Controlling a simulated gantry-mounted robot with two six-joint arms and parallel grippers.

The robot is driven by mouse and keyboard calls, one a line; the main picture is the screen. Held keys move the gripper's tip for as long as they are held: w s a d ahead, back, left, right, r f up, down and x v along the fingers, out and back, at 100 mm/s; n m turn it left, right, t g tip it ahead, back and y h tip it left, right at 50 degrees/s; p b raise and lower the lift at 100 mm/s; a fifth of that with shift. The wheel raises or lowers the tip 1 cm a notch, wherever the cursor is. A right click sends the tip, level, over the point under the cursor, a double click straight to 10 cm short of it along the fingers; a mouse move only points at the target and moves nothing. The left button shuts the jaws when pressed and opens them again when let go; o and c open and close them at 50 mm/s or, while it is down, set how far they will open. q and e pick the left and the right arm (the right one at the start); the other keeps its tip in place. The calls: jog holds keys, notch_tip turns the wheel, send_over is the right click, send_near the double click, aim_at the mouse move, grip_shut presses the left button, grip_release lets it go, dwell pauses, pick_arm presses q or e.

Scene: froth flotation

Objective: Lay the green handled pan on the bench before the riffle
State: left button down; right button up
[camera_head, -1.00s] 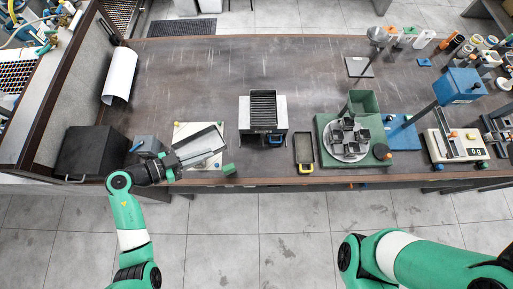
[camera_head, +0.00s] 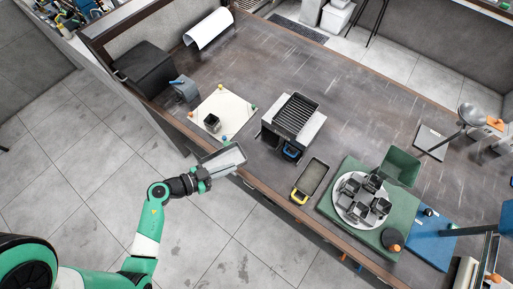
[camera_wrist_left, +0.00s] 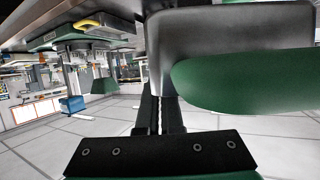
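The green handled pan (camera_head: 228,158), a grey shallow pan, is held at the bench's front edge, partly out over the floor. My left gripper (camera_head: 203,179) is at its near end, beside its green part. In the left wrist view the fingers (camera_wrist_left: 160,112) are close together against the pan's grey body (camera_wrist_left: 230,25), with the green handle (camera_wrist_left: 250,85) to their right. The exact contact is partly hidden. The riffle (camera_head: 295,116), a slatted black-topped box, stands on the bench (camera_head: 350,95) right of and beyond the pan. My right gripper is out of view.
A white board (camera_head: 238,110) with a small dark cup (camera_head: 212,121) lies beyond the pan. A yellow-handled tray (camera_head: 313,178) lies right of the riffle, then a green base (camera_head: 343,209) with a carousel of cups. Bare bench shows behind the riffle.

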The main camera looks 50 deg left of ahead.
pick_arm(q)
jog(key=f+b+x, duration=0.1)
jog(key=b+x, duration=0.1)
jog(key=x, duration=0.2)
jog(key=f+b+x, duration=0.1)
jog(key=b+x, duration=0.1)
jog(key=x, duration=0.3)
jog(key=s+a+f+b+x, duration=0.1)
jog(key=b+x, duration=0.1)
jog(key=x, duration=0.2)
jog(key=shift+w+f, duration=0.15)
jog(key=shift+w, duration=0.25)
jog(key=shift+w+f+b, duration=0.3)
jog(key=shift+w+b, duration=0.15)
jog(key=f+b, duration=0.2)
jog(key=f, duration=0.1)
jog(key=f+b, duration=0.1)
jog(key=b, duration=0.1)
jog(key=shift+w+f, duration=0.15)
jog(key=shift+w, duration=0.25)
jog(key=c, duration=1.1)
grip_release()
